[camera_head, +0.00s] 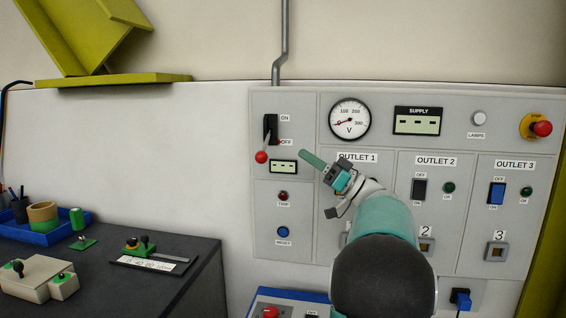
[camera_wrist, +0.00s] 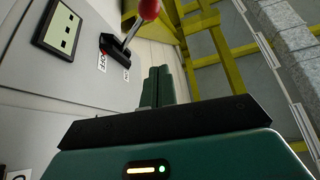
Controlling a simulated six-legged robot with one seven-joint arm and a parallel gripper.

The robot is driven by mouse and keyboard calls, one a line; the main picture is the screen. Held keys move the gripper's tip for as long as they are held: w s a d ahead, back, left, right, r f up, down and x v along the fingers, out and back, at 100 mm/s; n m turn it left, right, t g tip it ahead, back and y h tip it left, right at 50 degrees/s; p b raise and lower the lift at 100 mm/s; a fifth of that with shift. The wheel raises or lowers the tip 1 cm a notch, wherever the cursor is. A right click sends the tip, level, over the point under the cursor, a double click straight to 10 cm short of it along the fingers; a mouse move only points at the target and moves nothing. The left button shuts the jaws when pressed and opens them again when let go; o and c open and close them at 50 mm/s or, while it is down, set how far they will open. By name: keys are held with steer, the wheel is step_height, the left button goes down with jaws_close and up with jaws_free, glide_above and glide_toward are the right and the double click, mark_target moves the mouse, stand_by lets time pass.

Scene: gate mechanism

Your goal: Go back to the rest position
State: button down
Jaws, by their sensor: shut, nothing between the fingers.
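My gripper (camera_head: 313,160) is in front of the grey control panel (camera_head: 300,225), with its green fingers pointing up and left towards the main lever. The fingers are together and empty; they also show in the wrist view (camera_wrist: 160,86). The red-knobbed lever (camera_head: 262,156) hangs down beside the OFF label. In the wrist view the lever (camera_wrist: 148,12) is just beyond the fingertips, and a gap shows between them. My arm hides part of the OUTLET 1 section.
A dark bench (camera_head: 190,270) with a blue tray (camera_head: 45,238) and small devices is at the left. The panel carries a voltmeter (camera_head: 349,119), outlet switches and a red stop button (camera_head: 542,129). A blue-edged box (camera_head: 290,295) stands below the panel.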

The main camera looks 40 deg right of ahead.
steer(key=a+f+m+g+h, duration=0.1)
steer(key=a+f+g, duration=0.3)
steer(key=a, duration=0.6)
steer(key=a+f+m+g, duration=0.1)
steer(key=a+f+g, duration=0.2)
steer(key=a, duration=0.7)
steer(key=a+f+m+g+h, duration=0.15)
steer(key=a+f+g, duration=0.25)
steer(key=a, duration=0.6)
steer(key=s+a+f+g+h, duration=0.2)
steer(key=s+a+f+h, duration=0.2)
steer(key=s+f, duration=0.4)
steer(key=s+a+f+g+h, duration=0.2)
steer(key=s+a+f+h, duration=0.2)
steer(key=s+f, duration=0.5)
steer(key=shift+s+a+h, duration=0.2)
steer(key=shift+s+h, duration=0.15)
steer(key=shift+h, duration=0.6)
steer(key=shift+m, duration=0.25)
